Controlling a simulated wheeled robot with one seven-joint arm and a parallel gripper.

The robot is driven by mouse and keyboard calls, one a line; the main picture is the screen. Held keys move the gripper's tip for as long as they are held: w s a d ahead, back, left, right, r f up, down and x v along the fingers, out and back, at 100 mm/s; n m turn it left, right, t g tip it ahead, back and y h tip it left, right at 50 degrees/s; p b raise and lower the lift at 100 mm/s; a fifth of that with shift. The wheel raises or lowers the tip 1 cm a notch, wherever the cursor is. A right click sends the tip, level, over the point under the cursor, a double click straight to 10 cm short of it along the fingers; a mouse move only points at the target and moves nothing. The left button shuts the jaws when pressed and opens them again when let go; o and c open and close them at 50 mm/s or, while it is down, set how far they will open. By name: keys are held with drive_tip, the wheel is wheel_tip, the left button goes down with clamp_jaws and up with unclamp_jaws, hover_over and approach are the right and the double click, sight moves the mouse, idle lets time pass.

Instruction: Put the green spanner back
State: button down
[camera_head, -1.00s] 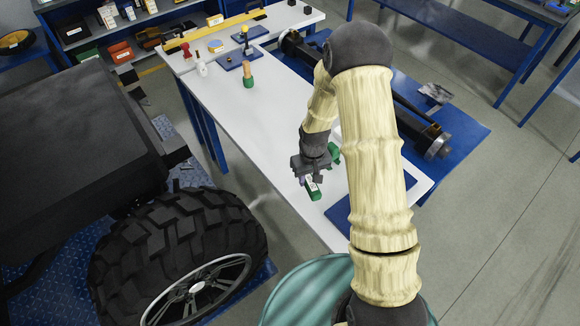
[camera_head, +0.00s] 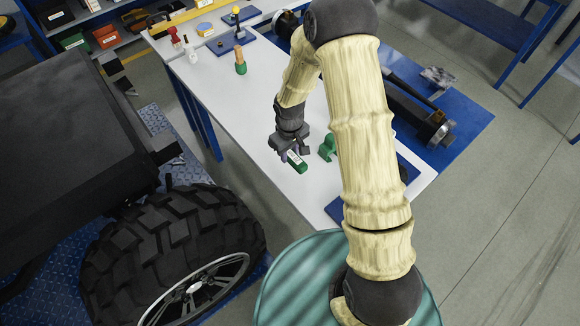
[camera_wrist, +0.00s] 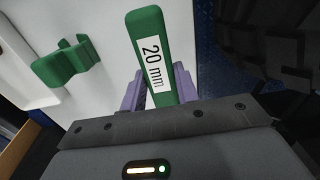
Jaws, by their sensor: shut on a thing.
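The green spanner, marked "20 mm", shows its labelled end in the wrist view (camera_wrist: 150,40) and as a small green bar in the head view (camera_head: 300,166). My gripper (camera_head: 287,157) is shut on it; the two purple fingers sit on either side of it in the wrist view. The spanner is over the white table (camera_head: 225,95) near its left edge; I cannot tell its exact height. A green bracket-like holder (camera_head: 327,147) stands on the table just right of my gripper. It also shows at the left of the wrist view (camera_wrist: 66,62), apart from the spanner.
A large black tyre (camera_head: 165,262) and dark vehicle body stand left of the table. A wooden-handled tool (camera_head: 241,62), a white bottle (camera_head: 191,50) and a blue pad (camera_head: 226,42) are at the table's far end. A dark axle (camera_head: 415,115) lies right of my arm.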

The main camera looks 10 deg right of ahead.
sight(290, 152)
drive_tip(key=shift+w+d+f+p, duration=0.15)
drive_tip(key=shift+f+p, duration=0.15)
drive_tip(key=shift+f, duration=1.75)
drive_tip(key=shift+f+p, duration=0.5)
drive_tip(key=shift+f, duration=1.6)
drive_tip(key=shift+f, duration=0.1)
drive_tip(key=c, duration=1.1)
unclamp_jaws()
drive_tip(key=shift+o, duration=0.2)
wheel_tip(290, 152, up, 12)
drive_tip(key=b, duration=0.2)
drive_tip(key=shift+b, duration=0.3)
